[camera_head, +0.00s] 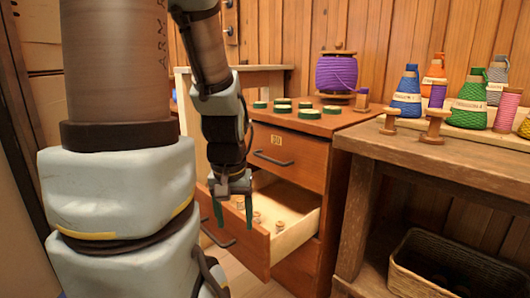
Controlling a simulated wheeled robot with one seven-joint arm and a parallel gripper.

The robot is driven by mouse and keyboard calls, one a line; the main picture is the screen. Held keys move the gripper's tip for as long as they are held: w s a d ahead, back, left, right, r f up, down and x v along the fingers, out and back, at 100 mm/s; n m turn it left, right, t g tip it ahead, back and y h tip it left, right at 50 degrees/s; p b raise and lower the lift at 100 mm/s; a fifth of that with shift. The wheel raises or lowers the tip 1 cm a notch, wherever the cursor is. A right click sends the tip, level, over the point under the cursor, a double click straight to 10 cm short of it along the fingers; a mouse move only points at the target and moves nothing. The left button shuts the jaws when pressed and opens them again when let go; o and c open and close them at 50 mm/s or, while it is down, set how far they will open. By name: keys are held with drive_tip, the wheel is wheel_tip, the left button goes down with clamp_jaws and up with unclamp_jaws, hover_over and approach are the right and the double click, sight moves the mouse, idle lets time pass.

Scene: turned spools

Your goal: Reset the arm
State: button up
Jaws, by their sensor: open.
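My arm fills the left of the head view, with its links hanging down from the top. My gripper (233,213) points downward with its two dark green fingers apart and nothing seen between them. It hangs in front of and above the open lower drawer (296,233) of the wooden cabinet (312,154). Several small wooden pieces lie inside the drawer. The gripper and drawer front hide part of the drawer's inside. Whether the fingers reach below the drawer's rim cannot be told.
Several green discs (309,113) and a large purple spool (336,74) stand on the cabinet. A wooden bench (450,148) at right bears several thread cones and spools, including a green cone (470,102). A woven basket (448,268) sits below. The closed upper drawer has a dark handle (273,159).

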wheel_tip(320, 180, down, 6)
drive_tip(key=b, duration=0.5)
wheel_tip(320, 180, up, 37)
drive_tip(key=p, duration=3.7)
drive_tip(key=shift+r, duration=0.2)
drive_tip(key=shift+c, duration=0.2)
